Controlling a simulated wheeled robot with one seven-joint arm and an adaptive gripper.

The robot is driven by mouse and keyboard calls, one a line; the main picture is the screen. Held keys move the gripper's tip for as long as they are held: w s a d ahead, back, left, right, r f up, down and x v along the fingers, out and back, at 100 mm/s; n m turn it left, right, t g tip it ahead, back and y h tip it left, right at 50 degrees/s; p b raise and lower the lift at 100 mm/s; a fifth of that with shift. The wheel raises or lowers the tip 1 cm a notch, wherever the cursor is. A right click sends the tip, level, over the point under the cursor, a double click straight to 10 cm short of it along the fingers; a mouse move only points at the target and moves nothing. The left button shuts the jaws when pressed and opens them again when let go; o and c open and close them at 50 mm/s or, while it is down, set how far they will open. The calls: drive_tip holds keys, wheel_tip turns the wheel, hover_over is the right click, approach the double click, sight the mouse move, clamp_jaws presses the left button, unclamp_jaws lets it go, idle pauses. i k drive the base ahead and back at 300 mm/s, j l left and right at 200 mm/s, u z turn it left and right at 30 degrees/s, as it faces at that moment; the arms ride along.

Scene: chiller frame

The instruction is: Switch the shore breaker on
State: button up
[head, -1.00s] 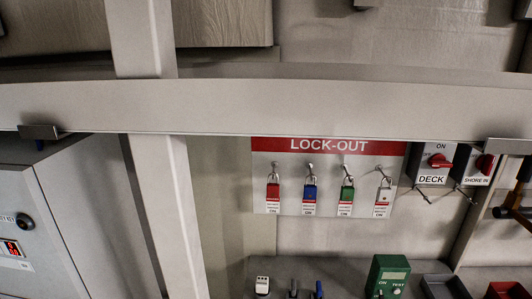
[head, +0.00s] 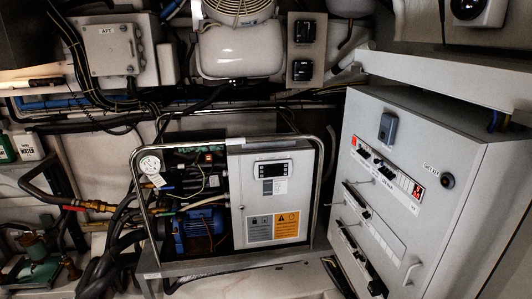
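A grey electrical cabinet (head: 475,135) stands at the right in the head view, its panel face tilted in the picture. A blue-grey switch or lock (head: 388,127) sits above the row, and a round dark key switch (head: 447,181) sits to the right. The breaker labels are too small to read, so I cannot tell which is the shore breaker or its position. My gripper is not in view.
A tubular chiller frame (head: 330,170) stands in the middle, holding a grey control box (head: 242,195), a blue motor (head: 200,230) and a gauge (head: 150,165). Hoses crowd the left. A box marked AFT (head: 112,50) hangs upper left. A shelf (head: 450,75) overhangs the cabinet.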

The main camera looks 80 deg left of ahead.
sight(364, 155)
drive_tip(key=i+j+u, duration=0.1)
drive_tip(key=j+u, duration=0.25)
drive_tip(key=i+j+u, duration=0.1)
drive_tip(key=j+u, duration=0.3)
drive_tip(key=i+j+u, duration=0.15)
drive_tip(key=u, duration=0.2)
drive_tip(key=i+j+u, duration=0.2)
drive_tip(key=u, duration=0.15)
drive_tip(key=i+j, duration=1.3)
drive_tip(key=k+l+z, duration=0.25)
drive_tip(key=k+l, duration=0.1)
drive_tip(key=l, duration=0.05)
